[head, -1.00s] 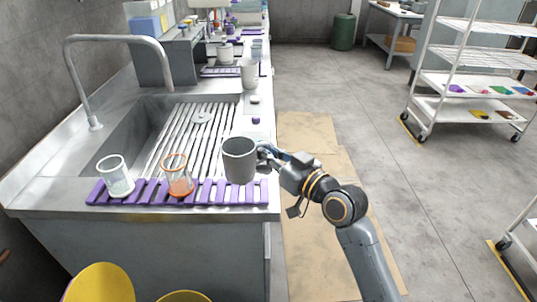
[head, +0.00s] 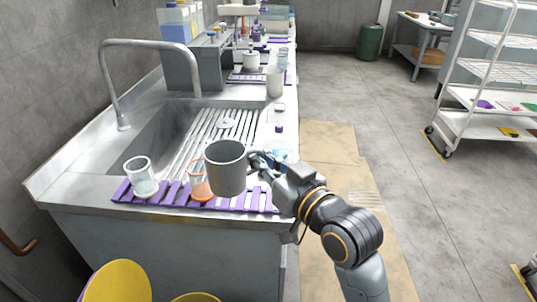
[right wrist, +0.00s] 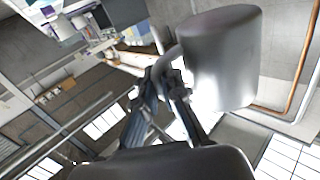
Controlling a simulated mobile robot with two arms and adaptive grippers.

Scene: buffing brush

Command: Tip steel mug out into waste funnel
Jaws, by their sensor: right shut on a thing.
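The steel mug (head: 226,170) is grey and upright in the head view, in the air in front of the purple slatted rack at the sink's front edge. My right gripper (head: 259,162) is shut on its handle, at the mug's right side. In the right wrist view the mug (right wrist: 222,60) is large, with its handle between the fingers of the gripper (right wrist: 170,72). What the mug holds cannot be seen. I cannot pick out a waste funnel for sure. My left gripper is not in view.
A clear beaker (head: 141,178) and an orange-rimmed beaker (head: 200,188) stand on the purple rack (head: 176,194); the mug partly hides the orange one. Behind is a sink with a tall tap (head: 152,43). Yellow round things (head: 117,283) show at the lower left.

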